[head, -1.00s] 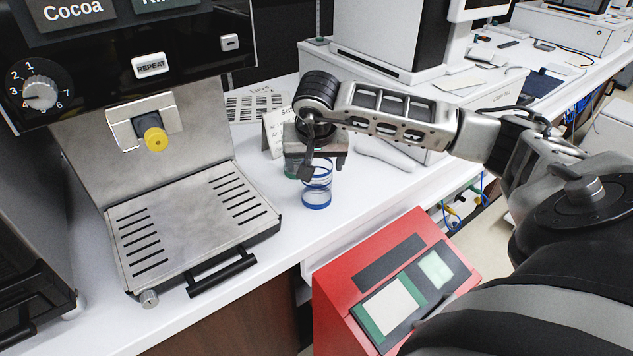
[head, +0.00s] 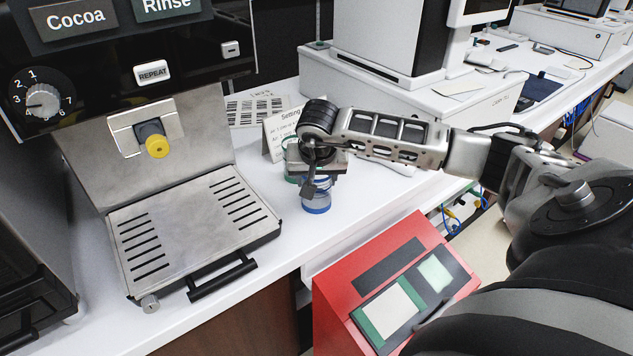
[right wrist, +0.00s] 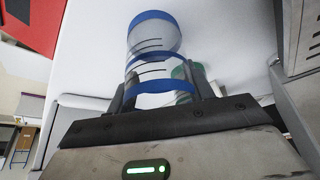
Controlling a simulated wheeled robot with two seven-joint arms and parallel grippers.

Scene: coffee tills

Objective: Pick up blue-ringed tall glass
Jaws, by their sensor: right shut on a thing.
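The blue-ringed tall glass (head: 316,202) is clear, with blue bands, and is upright at the counter's front edge in the head view. My right gripper (head: 312,180) is over its upper part and hides much of it. In the right wrist view the glass (right wrist: 154,64) is between the two fingers of my right gripper (right wrist: 162,92), which is shut on it. I cannot tell whether its base touches the counter. My left gripper is not in view.
A green-ringed glass (head: 291,146) stands just behind, partly hidden; it also shows in the right wrist view (right wrist: 186,72). A small sign card (head: 275,136) is behind it. The coffee machine's drip tray (head: 190,228) is left, a red box (head: 335,283) in front below.

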